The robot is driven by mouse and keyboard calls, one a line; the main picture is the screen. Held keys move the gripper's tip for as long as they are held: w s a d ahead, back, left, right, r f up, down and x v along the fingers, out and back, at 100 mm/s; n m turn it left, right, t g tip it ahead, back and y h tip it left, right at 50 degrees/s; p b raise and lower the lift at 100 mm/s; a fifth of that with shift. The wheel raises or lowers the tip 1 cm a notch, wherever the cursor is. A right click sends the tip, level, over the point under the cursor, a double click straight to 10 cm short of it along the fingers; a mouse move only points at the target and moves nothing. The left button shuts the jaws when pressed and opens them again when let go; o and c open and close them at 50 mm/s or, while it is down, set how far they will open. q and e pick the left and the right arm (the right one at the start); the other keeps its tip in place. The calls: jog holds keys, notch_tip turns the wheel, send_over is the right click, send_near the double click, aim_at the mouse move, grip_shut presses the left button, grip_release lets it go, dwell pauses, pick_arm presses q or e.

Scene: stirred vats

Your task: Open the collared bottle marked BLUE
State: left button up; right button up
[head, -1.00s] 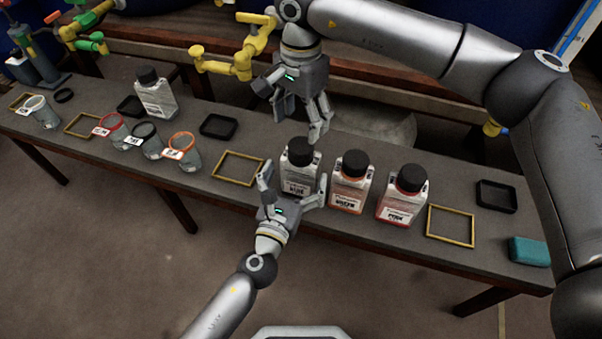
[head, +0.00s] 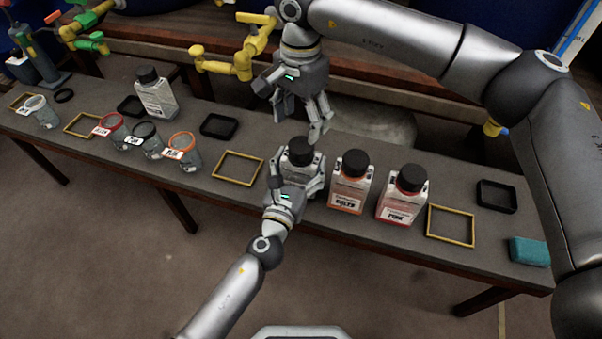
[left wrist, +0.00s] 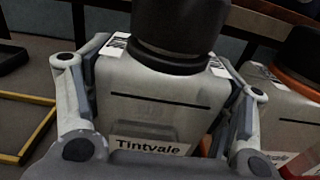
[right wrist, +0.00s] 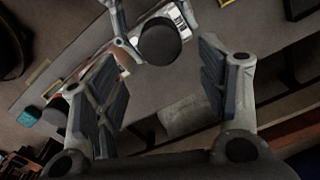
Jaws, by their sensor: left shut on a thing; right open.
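A white bottle with a black cap (head: 300,150) stands on the bench, and my left gripper (head: 297,183) is shut around its body from the front. In the left wrist view the bottle (left wrist: 150,100) has a dark collar under its cap and a label reading "Tintvale". My right gripper (head: 318,132) is open and empty, pointing down just above and behind that cap. In the right wrist view the cap (right wrist: 165,42) lies beyond the open fingers, not between them.
An orange bottle (head: 350,184) and a pink bottle (head: 402,196) stand close on the right. A pale bottle (head: 155,96) and several tagged cups (head: 183,154) are to the left. Gold frames (head: 238,168), black trays (head: 218,126) and a teal block (head: 529,251) lie on the bench.

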pick_arm(q)
jog(key=c, duration=0.4)
pick_arm(e)
jog(key=shift+o, duration=0.9)
jog(key=shift+s+a+f+y, duration=0.3)
jog(key=s+a+r+m+g+y, duration=0.1)
jog(key=s+a+r+y, duration=0.15)
jog(key=s+y, duration=0.35)
jog(key=s+a+r+m+y, duration=0.2)
jog(key=s+a+y, duration=0.15)
jog(key=y, duration=0.45)
jog(key=w+d+m+t+y, duration=0.1)
jog(key=d+m+t+y, duration=0.1)
jog(key=m+t, duration=0.15)
jog(key=m+t+h, duration=0.7)
jog(key=m, duration=0.5)
send_near(305, 147)
jog(key=x, duration=1.1)
